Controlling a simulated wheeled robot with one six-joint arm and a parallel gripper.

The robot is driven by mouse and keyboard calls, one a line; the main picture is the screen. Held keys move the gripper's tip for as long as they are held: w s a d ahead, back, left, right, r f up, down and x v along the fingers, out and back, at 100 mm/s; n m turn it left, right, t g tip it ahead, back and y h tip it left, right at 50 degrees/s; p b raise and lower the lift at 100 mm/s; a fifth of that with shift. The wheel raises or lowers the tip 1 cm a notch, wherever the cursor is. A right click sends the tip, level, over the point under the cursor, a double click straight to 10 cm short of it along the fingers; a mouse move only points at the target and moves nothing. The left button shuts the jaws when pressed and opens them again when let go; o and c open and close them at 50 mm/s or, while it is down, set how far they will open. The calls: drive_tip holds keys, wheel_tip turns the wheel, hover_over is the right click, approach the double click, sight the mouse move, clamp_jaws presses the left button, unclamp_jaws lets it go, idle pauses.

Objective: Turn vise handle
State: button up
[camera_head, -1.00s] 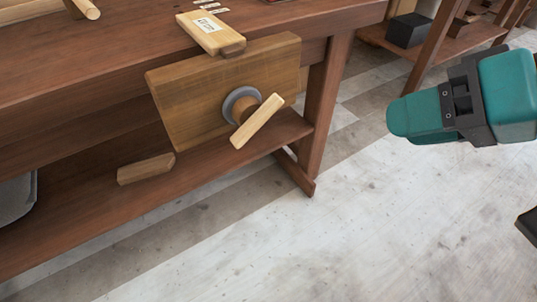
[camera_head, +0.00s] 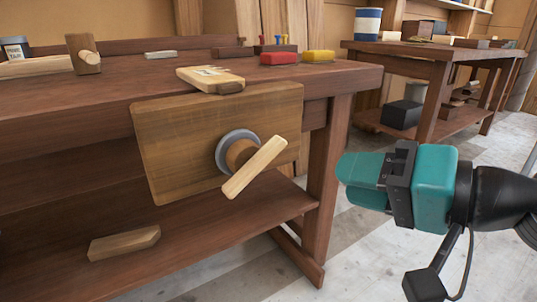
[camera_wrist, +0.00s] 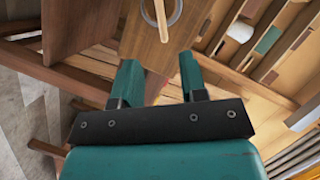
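The vise has a broad wooden jaw (camera_head: 175,150) on the front of the brown workbench. A round grey collar (camera_head: 222,153) with a wooden hub carries the pale handle bar (camera_head: 255,168), which slants from lower left to upper right. My teal gripper (camera_head: 345,172) is to the right of the handle and apart from it. In the wrist view, my gripper's fingers (camera_wrist: 160,68) are spread with nothing between them. The handle (camera_wrist: 162,18) and jaw (camera_wrist: 146,45) show ahead, beyond the fingertips, near the top edge.
The workbench top (camera_head: 110,95) holds a pale wood piece (camera_head: 210,79) above the jaw, plus red (camera_head: 278,58) and yellow (camera_head: 318,56) blocks. A wood block (camera_head: 124,243) lies on the lower shelf. The bench leg (camera_head: 325,185) stands close to my gripper. A second bench (camera_head: 440,55) is behind.

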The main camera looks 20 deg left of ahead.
sight(265, 166)
drive_tip(key=p+x, duration=1.3)
drive_tip(key=shift+r, duration=0.2)
drive_tip(key=shift+w+a+f, duration=0.2)
drive_tip(key=shift+a+f, duration=0.1)
drive_tip(key=shift+a, duration=0.15)
clamp_jaws()
